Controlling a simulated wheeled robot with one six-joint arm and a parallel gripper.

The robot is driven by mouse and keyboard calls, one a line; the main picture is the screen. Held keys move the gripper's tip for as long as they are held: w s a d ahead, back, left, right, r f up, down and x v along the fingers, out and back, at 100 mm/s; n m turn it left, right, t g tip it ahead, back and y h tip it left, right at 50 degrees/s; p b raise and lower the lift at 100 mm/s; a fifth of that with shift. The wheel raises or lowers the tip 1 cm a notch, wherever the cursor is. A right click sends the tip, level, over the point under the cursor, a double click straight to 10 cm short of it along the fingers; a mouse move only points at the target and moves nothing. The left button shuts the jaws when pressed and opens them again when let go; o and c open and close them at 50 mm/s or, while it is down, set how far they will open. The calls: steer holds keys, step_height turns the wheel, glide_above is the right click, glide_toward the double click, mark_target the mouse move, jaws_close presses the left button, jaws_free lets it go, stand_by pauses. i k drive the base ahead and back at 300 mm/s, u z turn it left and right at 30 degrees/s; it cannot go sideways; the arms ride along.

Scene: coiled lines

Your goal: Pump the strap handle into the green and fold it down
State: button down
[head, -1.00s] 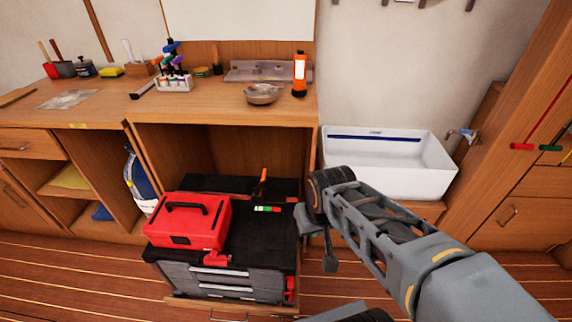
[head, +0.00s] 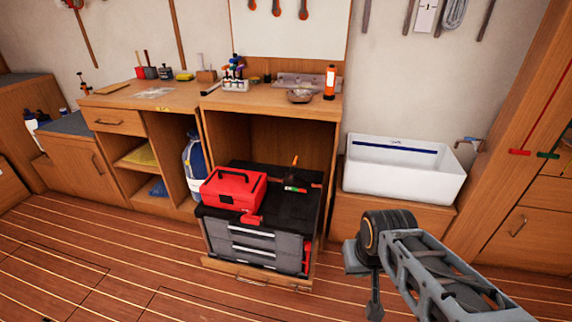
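A strap handle (head: 295,161), dark with an orange part, sticks up at the back of the black-topped grey drawer chest (head: 268,243). A small strip with white, green and red bands (head: 295,189) lies on the chest top in front of the handle; no pointer can be made out on it. The red toolbox (head: 233,188) sits on the left of the top, with a red piece (head: 252,219) at its front. My gripper (head: 363,282) is in front and to the right of the chest, apart from it and touching nothing visible. Its fingers are small and partly hidden, so their opening is unclear.
The chest stands on a pulled-out wooden drawer (head: 256,276) under the workbench (head: 215,97). A white sink (head: 404,169) is to the right, above a wooden cabinet. The striped floor (head: 120,275) is clear in front and at left.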

mark_target(296, 159)
steer(key=u, duration=0.3)
steer(key=i, duration=0.95)
steer(key=z, duration=0.05)
